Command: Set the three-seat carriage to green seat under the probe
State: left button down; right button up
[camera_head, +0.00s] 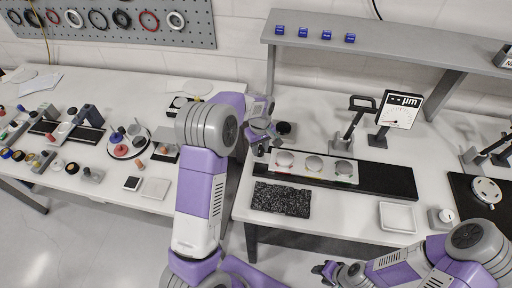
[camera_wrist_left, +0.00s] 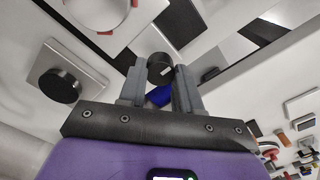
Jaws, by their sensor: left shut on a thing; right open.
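The three-seat carriage (camera_head: 329,177) is a pale plate with three round grey seats in a row. It sits on a dark rail (camera_head: 390,180) on the right-hand bench. Small coloured marks show along its front edge, too small to read surely. A dark stand with a handle (camera_head: 363,103), perhaps the probe, rises behind the carriage's right end. My left gripper (camera_head: 262,143) is at the carriage's left end. In the left wrist view its fingers are shut on a short black cylinder (camera_wrist_left: 160,68); what it belongs to is unclear. My right gripper (camera_head: 325,270) is open, low in front of the bench.
A black textured mat (camera_head: 281,199) and a white tray (camera_head: 397,217) lie in front. A grey shelf (camera_head: 385,44) with several blue blocks spans the back. The left bench (camera_head: 110,180) holds many small parts.

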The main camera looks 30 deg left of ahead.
pick_arm(q)
jog(key=shift+a, duration=0.15)
jog(key=c, duration=0.8)
grip_release()
jog(key=shift+s+a, duration=0.1)
jog(key=shift+r, duration=0.35)
notch_tip(320, 180, up, 7)
jog(key=shift+p, duration=0.3)
